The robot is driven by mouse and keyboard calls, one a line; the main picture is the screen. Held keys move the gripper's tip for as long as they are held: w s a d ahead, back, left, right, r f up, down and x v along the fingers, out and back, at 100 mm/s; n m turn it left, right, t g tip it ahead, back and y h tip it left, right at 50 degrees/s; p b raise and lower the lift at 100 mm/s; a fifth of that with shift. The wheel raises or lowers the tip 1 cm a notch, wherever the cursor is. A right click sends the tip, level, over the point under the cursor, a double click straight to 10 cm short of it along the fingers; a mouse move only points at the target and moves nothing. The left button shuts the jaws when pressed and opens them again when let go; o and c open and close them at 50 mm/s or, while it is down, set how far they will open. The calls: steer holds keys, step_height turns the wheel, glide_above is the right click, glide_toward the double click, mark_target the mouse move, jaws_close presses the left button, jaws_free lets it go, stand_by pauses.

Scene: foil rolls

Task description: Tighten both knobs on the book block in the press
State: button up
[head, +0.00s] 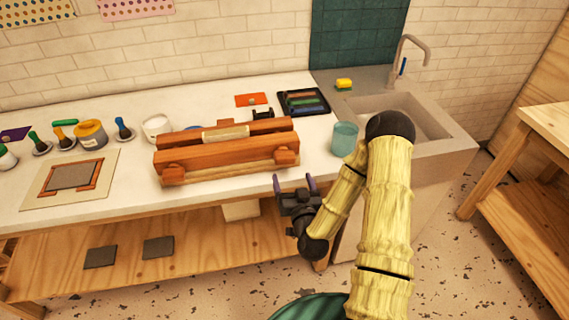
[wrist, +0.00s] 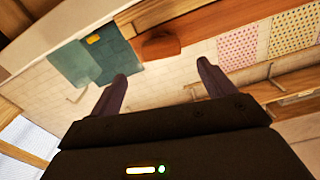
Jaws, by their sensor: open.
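The wooden press (head: 225,155) lies on the white worktop, its two reddish beams running left to right. A pale book block (head: 226,133) shows between the beams. On the front beam are a left knob (head: 172,172) and a right knob (head: 287,157), both brown wood. My gripper (head: 294,184) is open and empty, just in front of the worktop edge and below the right knob. In the wrist view, one knob (wrist: 160,46) stands beyond and between my open fingers (wrist: 162,78), apart from them. How tight the knobs are cannot be told.
A teal cup (head: 344,138) stands right of the press, close to my arm, with the sink (head: 400,115) beyond. A white pot (head: 156,128), brushes and a framed panel (head: 70,177) are at the left. The lower wooden shelf (head: 200,250) holds two dark slabs.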

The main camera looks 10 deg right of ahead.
mark_target(286, 162)
steer(key=shift+w+f+b, duration=0.2)
steer(key=shift+w+b, duration=0.2)
steer(key=shift+b, duration=0.85)
steer(key=shift+w+b, duration=0.15)
steer(key=shift+b, duration=0.65)
steer(key=b, duration=0.4)
steer(key=shift+w+a, duration=0.15)
steer(key=w+p, duration=0.1)
steer(key=w, duration=0.3)
steer(key=w+p, duration=0.1)
steer(key=w, duration=0.3)
steer(key=shift+w+r, duration=0.2)
steer(key=shift+w, duration=0.2)
steer(key=c, duration=1)
